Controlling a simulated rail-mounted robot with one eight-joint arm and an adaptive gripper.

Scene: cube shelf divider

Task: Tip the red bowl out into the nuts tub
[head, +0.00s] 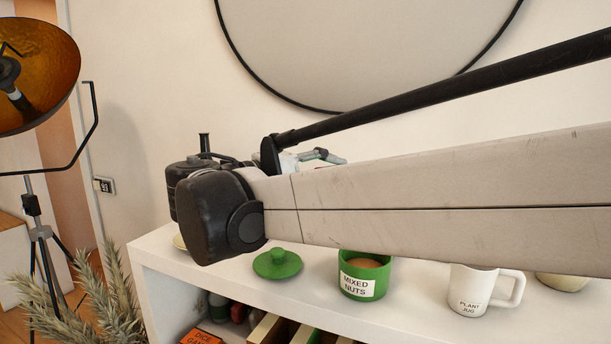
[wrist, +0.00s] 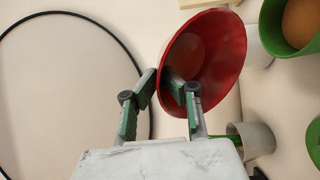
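The red bowl (wrist: 222,50) shows in the wrist view, its inside facing the camera; no loose contents can be made out in it. My gripper (wrist: 160,82) has one green finger inside the bowl and the other outside, pinching its rim. In the head view my arm hides the bowl, and only a bit of the gripper (head: 322,157) shows above the arm. The green nuts tub (head: 352,289), labelled MIXED NUTS, stands upright and open on the white shelf top with brown contents. A green tub with brown contents also shows in the wrist view (wrist: 271,28), apart from the bowl.
A green lid (head: 277,264) lies left of the tub. A white mug (head: 474,288) labelled PLANT JUG stands to its right, with a pale pot (head: 562,283) beyond. The white shelf (head: 150,252) has open compartments below. A lamp (head: 40,75) and a plant are at left.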

